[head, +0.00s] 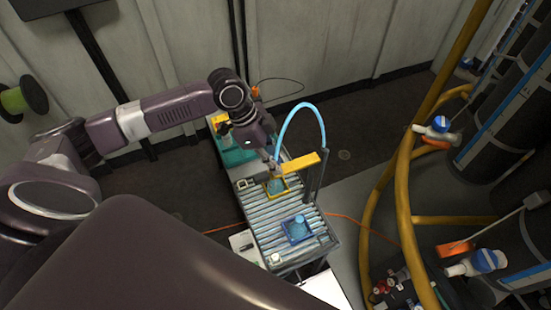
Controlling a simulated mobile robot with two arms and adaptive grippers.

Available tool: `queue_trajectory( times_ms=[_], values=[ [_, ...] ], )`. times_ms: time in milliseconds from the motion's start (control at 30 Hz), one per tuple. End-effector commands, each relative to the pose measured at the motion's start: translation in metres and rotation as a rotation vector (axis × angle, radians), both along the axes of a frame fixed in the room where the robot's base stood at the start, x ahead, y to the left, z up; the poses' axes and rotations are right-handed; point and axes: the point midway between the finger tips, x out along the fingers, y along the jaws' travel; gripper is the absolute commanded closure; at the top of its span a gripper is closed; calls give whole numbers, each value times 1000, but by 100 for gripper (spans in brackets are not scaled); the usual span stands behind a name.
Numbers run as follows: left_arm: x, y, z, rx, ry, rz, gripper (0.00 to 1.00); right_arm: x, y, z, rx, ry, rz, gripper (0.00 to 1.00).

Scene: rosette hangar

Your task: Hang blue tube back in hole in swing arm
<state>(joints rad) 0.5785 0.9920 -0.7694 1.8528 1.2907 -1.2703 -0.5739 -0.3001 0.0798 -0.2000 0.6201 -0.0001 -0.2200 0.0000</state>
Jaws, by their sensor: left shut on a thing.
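The light blue tube (301,105) rises in an arch above the roller bench. Its right end comes down beside the dark post (315,182), and its left end comes down at my left gripper (273,166). The yellow swing arm (303,161) reaches left from the post, under the arch. My left gripper is shut on the blue tube's left end, close to the swing arm's left tip. The hole in the swing arm cannot be made out at this size. My right gripper is not in view.
On the roller bench (262,217) stand a yellow square holder (286,193), right below my left gripper, and a blue holder (309,236) with a blue vessel (298,221). A teal crate (237,156) is behind. Yellow railings (403,190) curve at the right.

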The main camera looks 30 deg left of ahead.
Motion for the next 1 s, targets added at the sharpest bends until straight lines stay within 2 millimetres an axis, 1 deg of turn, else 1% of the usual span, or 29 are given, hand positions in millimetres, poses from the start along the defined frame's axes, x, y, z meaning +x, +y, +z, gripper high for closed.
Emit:
queue_trajectory(
  times_ms=[267, 667, 833, 1000],
  values=[
    [0, 0, -12, 0, 2, 1, 99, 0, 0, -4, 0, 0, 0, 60],
    [0, 0, -12, 0, 1, 1, 99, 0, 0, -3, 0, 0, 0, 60],
    [0, 0, -16, -1, 2, 1, 99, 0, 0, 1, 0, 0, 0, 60],
    [0, 0, -18, 0, 0, 0, 99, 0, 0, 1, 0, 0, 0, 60]
  ],
)
